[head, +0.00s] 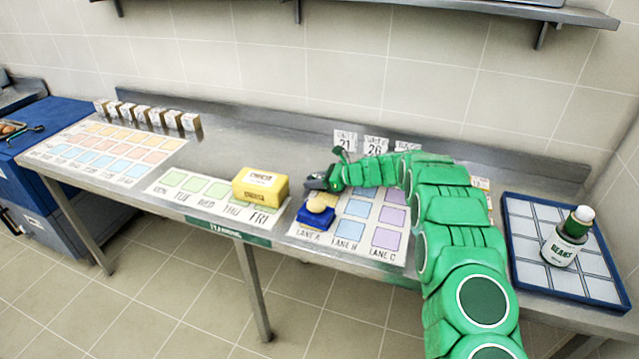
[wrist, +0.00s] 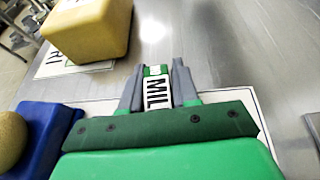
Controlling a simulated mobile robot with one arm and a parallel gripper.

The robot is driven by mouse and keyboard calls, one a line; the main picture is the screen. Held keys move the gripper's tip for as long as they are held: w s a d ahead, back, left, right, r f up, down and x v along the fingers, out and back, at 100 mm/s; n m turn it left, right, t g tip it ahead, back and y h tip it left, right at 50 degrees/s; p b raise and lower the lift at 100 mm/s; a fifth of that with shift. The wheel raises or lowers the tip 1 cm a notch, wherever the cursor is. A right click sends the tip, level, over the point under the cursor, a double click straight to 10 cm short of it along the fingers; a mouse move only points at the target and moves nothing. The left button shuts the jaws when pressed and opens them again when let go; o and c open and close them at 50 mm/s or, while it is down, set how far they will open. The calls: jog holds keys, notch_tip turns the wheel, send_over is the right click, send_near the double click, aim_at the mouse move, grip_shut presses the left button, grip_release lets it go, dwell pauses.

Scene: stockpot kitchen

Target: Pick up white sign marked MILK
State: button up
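The white sign with black letters (wrist: 158,92) sits between the two grey fingers of my gripper (wrist: 158,82) in the wrist view. I can read "MIL"; the rest of the word is hidden by the gripper's body. The fingers lie close against both sides of the sign, with no clear gap. In the head view my gripper (head: 316,182) is low over the back left of the lane mat (head: 372,252), just behind a blue block. I cannot make out the sign there.
A yellow box (head: 261,187) and a blue block with a yellow ball (head: 317,215) stand close to my gripper. A blue-rimmed tray (head: 520,284) with a green bottle (head: 565,240) is at the right. Number cards (head: 375,144) stand behind. Small boxes (head: 147,114) line the back left.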

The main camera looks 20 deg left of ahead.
grip_shut()
jog(key=shift+r, duration=0.15)
